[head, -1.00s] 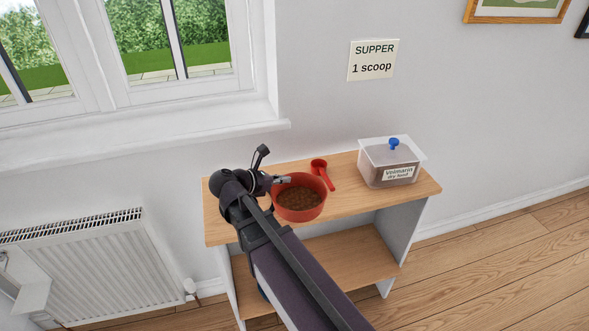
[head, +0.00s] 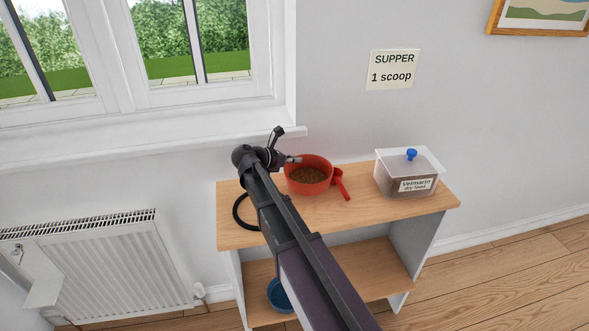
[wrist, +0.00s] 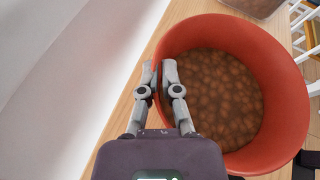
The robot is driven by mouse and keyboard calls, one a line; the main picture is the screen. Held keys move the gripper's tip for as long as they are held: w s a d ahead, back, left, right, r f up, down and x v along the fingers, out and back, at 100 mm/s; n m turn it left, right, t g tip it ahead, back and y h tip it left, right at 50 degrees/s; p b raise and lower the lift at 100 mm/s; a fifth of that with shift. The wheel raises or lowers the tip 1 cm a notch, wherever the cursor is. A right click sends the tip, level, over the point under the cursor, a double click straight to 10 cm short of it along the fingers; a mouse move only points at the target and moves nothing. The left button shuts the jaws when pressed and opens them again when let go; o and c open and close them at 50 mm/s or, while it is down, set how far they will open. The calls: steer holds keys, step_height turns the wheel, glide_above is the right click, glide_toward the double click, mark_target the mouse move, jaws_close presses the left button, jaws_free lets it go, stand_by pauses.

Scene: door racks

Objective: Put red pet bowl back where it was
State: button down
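The red pet bowl (head: 309,186), holding brown dry food, is over the back middle of the wooden shelf top (head: 395,203). My gripper (head: 294,160) is at the bowl's back-left rim. In the wrist view, my gripper (wrist: 160,78) has one finger outside and one inside the red bowl (wrist: 285,65), closed on its wall. I cannot tell whether the bowl's base touches the shelf. A black ring (head: 238,214) lies on the left of the shelf top, partly hidden by my arm.
A red scoop (head: 343,187) is beside the bowl, its head partly hidden. A clear food box (head: 405,176) with a blue knob stands at the right. A blue bowl (head: 279,292) sits on the lower shelf. The wall and window sill (head: 150,152) are close behind.

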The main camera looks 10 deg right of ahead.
mark_target(295, 170)
stand_by(0.3)
steer(key=shift+f+b, duration=1.75)
steer(key=shift+b, duration=0.05)
steer(key=shift+f, duration=0.2)
steer(key=c, duration=0.8)
jaws_free()
steer(key=shift+r, duration=0.1)
steer(key=shift+r, duration=0.15)
steer(key=shift+a+r, duration=0.1)
steer(key=shift+a, duration=0.05)
steer(key=p+v, duration=0.4)
steer(key=v, duration=0.6)
steer(key=shift+s+a+r, duration=0.15)
steer(key=shift+a, duration=0.05)
steer(key=shift+s+a+r+p, duration=0.2)
steer(key=shift+a+p, duration=0.1)
steer(key=shift+a, duration=0.2)
